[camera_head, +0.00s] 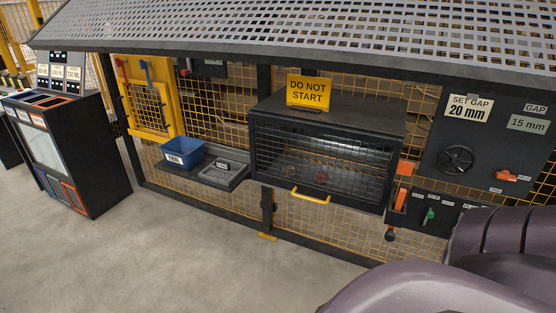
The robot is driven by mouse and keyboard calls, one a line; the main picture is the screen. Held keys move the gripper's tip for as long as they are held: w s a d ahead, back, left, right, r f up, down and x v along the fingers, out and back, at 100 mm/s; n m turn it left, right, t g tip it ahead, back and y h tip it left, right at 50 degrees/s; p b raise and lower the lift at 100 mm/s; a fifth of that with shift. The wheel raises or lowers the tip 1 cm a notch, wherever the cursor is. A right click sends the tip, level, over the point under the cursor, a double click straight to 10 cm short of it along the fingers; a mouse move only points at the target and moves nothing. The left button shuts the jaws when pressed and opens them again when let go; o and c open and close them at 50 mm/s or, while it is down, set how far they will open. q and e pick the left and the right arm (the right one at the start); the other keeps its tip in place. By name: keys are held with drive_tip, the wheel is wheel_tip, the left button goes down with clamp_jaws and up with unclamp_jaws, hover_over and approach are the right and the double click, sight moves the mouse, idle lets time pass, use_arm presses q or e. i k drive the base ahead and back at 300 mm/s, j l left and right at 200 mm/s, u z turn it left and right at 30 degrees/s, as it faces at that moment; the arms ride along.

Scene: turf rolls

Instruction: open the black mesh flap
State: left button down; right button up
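The black mesh flap (345,164) covers the front of a black box (370,112) fixed to the yellow mesh fence. The flap hangs down and looks closed. Its yellow handle (310,196) sticks out at the lower edge, left of the middle. Through the mesh I see a dim interior with small reddish shapes that I cannot make out. Neither of my grippers is in view. A dark, rounded arm part, which looks like mine, fills the lower right corner, apart from the flap in the picture.
A yellow "DO NOT START" sign (308,92) stands on the box. Left of it are a grey tray (236,180) and a blue bin (172,162). A perforated canopy (300,35) overhangs. The floor in front is clear.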

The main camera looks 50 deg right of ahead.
sight(398, 166)
drive_tip(key=i+u, duration=0.3)
drive_tip(key=i, duration=0.25)
drive_tip(key=i+u, duration=0.25)
drive_tip(key=i, duration=0.25)
drive_tip(key=i+z, duration=0.1)
drive_tip(key=z, duration=2.4)
